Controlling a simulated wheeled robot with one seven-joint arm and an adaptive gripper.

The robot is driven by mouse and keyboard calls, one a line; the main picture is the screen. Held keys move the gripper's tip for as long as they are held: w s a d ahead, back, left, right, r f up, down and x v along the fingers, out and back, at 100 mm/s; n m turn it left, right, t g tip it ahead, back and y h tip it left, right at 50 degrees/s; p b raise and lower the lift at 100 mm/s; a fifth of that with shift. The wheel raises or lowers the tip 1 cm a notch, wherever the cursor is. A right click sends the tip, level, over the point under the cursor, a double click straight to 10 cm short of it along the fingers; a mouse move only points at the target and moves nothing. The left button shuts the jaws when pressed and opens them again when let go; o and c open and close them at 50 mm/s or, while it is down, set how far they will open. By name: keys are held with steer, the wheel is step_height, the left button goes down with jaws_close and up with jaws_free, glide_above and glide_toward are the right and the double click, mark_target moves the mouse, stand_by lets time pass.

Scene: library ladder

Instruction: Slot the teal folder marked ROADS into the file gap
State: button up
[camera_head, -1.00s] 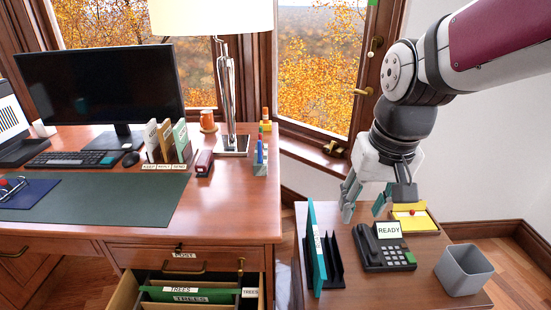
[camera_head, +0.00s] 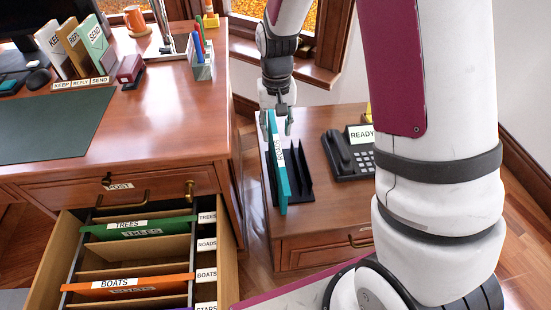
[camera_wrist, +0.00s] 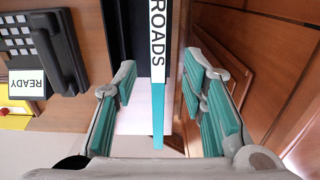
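The teal ROADS folder (camera_head: 280,165) stands upright in a black rack (camera_head: 300,182) on the small side table. In the wrist view the folder (camera_wrist: 158,115) shows edge-on with its white ROADS label. My gripper (camera_head: 275,125) is over the folder's far end. In the wrist view my gripper (camera_wrist: 160,85) is open, with teal finger pads on either side of the folder and visible space between. The file drawer (camera_head: 233,262) is open, with a green TREES folder (camera_head: 135,228) and an orange BOATS folder (camera_head: 125,284). The section beside the ROADS label (camera_head: 207,244) shows no coloured folder.
A black telephone (camera_head: 350,155) with a READY sign (camera_head: 361,134) stands right of the rack. The desk (camera_head: 150,135) with sorter, pen holder and lamp is left. Floor shows between desk and side table (camera_head: 330,215). My arm fills the right side.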

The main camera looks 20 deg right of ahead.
mark_target(277, 143)
step_height(277, 143, down, 5)
steer(key=shift+f+b, duration=0.15)
steer(key=shift+b, duration=0.45)
steer(key=f+b, duration=0.1)
steer(key=f, duration=0.1)
steer(key=f+b, duration=0.1)
steer(key=f, duration=0.2)
steer(key=shift+w+d+f, duration=0.1)
steer(key=shift+w+d, duration=0.05)
steer(key=shift+w, duration=0.05)
jaws_close()
